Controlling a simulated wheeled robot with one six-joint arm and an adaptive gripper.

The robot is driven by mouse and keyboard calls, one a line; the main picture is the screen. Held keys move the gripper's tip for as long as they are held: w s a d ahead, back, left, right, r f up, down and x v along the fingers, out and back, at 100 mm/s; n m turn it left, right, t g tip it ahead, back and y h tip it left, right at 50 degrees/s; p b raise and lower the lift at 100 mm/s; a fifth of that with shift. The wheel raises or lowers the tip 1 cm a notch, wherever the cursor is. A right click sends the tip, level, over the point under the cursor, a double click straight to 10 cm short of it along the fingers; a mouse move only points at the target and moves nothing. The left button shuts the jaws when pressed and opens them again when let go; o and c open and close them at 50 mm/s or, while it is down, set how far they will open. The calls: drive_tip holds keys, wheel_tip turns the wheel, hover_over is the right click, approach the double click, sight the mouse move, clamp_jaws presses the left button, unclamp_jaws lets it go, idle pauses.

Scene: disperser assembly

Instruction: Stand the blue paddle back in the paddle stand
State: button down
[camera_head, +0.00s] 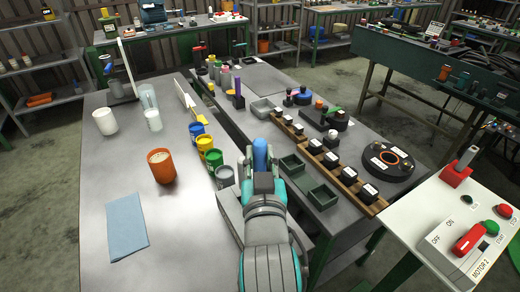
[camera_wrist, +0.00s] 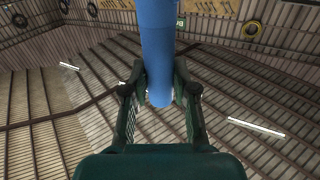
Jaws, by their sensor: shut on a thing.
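My gripper (camera_head: 260,165) is over the gap between the two grey tables in the head view. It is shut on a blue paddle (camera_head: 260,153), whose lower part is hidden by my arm. In the wrist view the gripper (camera_wrist: 160,95) has its fingers on either side of the paddle's smooth blue shaft (camera_wrist: 158,45). The shaft's rounded end shows between the fingers, and its other end runs out of the frame at the top. I cannot tell for certain which thing is the paddle stand. An upright purple handle (camera_head: 238,88) stands at the right table's left edge.
On the left table are several coloured cups, including a green one (camera_head: 214,158), an orange pot (camera_head: 161,165), a blue cloth (camera_head: 127,226) and a tall white post (camera_head: 127,68). The right table holds green trays (camera_head: 323,196), weights in wooden racks and a black disc (camera_head: 388,163).

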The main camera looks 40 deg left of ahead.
wheel_tip(320, 180, down, 11)
idle(1.0)
drive_tip(key=shift+r, duration=0.1)
drive_tip(key=c, duration=0.8)
unclamp_jaws()
drive_tip(key=shift+c, duration=0.2)
drive_tip(key=v, duration=1.2)
